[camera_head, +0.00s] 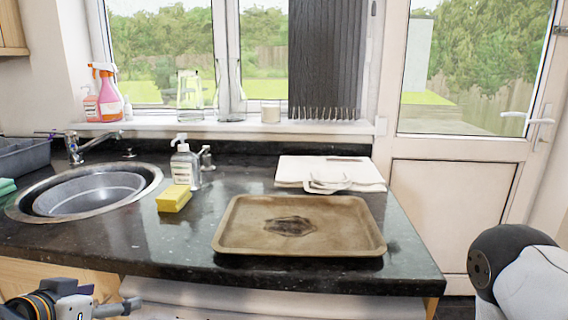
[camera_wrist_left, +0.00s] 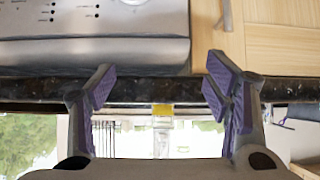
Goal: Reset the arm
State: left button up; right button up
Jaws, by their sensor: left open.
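My left gripper (camera_head: 118,307) shows at the bottom left of the head view, partly cut off, in front of the counter's front edge. In the left wrist view my left gripper (camera_wrist_left: 160,85) has its two purple-padded fingers wide apart with nothing between them held. That view is upside down and looks toward the counter front. My right arm link (camera_head: 520,275), white and black, shows at the lower right of the head view; its gripper is out of frame.
A brown tray (camera_head: 300,243) with a dark stain lies on the black counter (camera_head: 130,250). Left of it are a yellow sponge (camera_head: 173,198), a soap bottle (camera_head: 184,168) and the sink (camera_head: 90,190). A cabinet (camera_wrist_left: 270,35) fronts the counter.

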pick_arm(q)
jog(key=s+d+f+g, duration=0.25)
jog(key=s+f, duration=0.35)
jog(key=f, duration=0.3)
jog(key=s+d+f+g, duration=0.1)
jog(key=s+f+g, duration=0.4)
jog(key=f, duration=0.4)
jog(key=s+d+f+g, duration=0.2)
jog(key=s+f, duration=0.1)
jog(key=s, duration=0.6)
jog(key=s+d+f+g, duration=0.2)
jog(key=s+f, duration=0.1)
jog(key=s, duration=0.7)
jog(key=shift+s+d+f+n+y, duration=0.2)
jog(key=shift+d+f+n+y, duration=0.1)
jog(key=shift+d+f+n, duration=0.1)
